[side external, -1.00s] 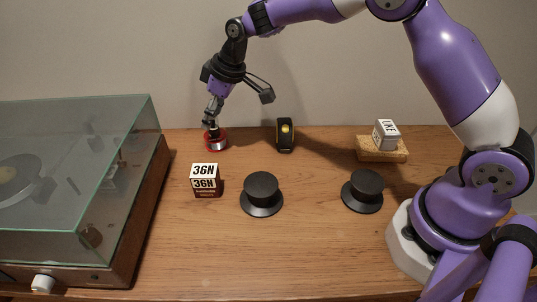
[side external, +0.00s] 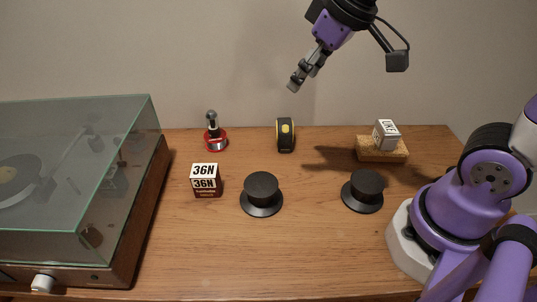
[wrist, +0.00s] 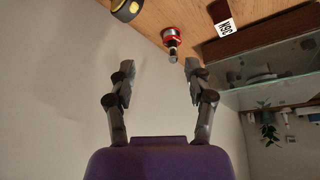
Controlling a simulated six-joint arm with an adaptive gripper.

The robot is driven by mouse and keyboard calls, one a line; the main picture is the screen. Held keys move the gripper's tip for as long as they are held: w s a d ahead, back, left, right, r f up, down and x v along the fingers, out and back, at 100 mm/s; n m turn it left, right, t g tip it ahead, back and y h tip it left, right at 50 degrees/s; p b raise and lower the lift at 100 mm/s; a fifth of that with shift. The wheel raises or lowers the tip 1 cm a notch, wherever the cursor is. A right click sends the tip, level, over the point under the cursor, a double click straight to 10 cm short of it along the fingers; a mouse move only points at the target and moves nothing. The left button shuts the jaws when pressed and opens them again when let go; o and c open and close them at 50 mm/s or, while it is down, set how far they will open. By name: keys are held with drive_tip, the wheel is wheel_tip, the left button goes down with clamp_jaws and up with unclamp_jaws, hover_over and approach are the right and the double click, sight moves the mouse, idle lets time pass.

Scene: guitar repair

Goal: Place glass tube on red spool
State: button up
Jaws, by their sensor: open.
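The red spool (side external: 222,142) stands near the back edge of the table, left of centre. The glass tube (side external: 212,120), a dark and clear upright piece with a rounded top, stands on the spool. In the wrist view the tube (wrist: 172,54) and the red spool (wrist: 170,34) show beyond my fingertips, with clear space between. My gripper (side external: 294,84) is up in the air, right of the spool and well above the table. In the wrist view its two fingers (wrist: 158,76) are apart with nothing between them.
A black and yellow tape measure (side external: 286,136) stands right of the spool. A 36N box (side external: 205,181) and two black flanged knobs (side external: 261,190) (side external: 364,188) sit in front. A grey box (side external: 386,133) lies on a wooden block (side external: 382,152). A glass-lidded turntable (side external: 70,180) fills the left.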

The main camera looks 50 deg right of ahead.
drive_tip(key=s+d+f+m, duration=0.2)
drive_tip(key=s+f, duration=0.1)
drive_tip(key=s, duration=0.4)
drive_tip(key=shift+s+h, duration=0.15)
drive_tip(key=shift+h, duration=0.25)
idle(0.6)
